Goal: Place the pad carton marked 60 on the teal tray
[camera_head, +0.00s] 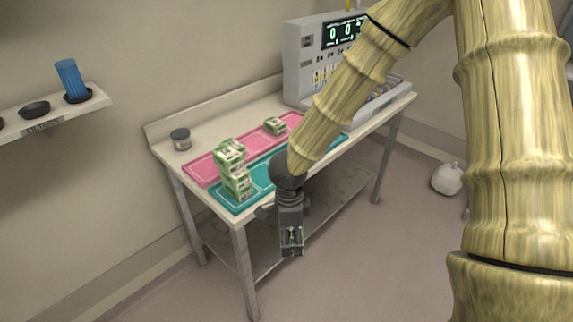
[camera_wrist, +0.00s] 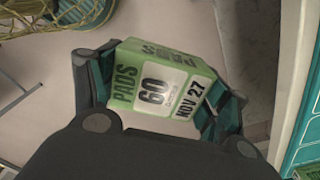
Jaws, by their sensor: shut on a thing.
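My gripper (camera_head: 291,240) is shut on a green and white pad carton marked 60 (camera_wrist: 155,90). The carton reads PADS, 60 and NOV 27 in the wrist view, and its sides lie between my two fingers. In the head view my gripper hangs in front of the table's near edge, apart from the tray, and the carton is mostly hidden there. The teal tray (camera_head: 262,178) lies along the front of the table. A stack of several green and white cartons (camera_head: 237,180) stands at its left end. The tray's edge also shows at the right of the wrist view (camera_wrist: 307,125).
A pink tray (camera_head: 203,170) lies behind the teal one, with green and white cartons (camera_head: 275,126) on its right part. A grey round tin (camera_head: 181,139) stands at the table's back left. A grey console (camera_head: 312,60) stands at the back right. The teal tray's middle looks clear.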

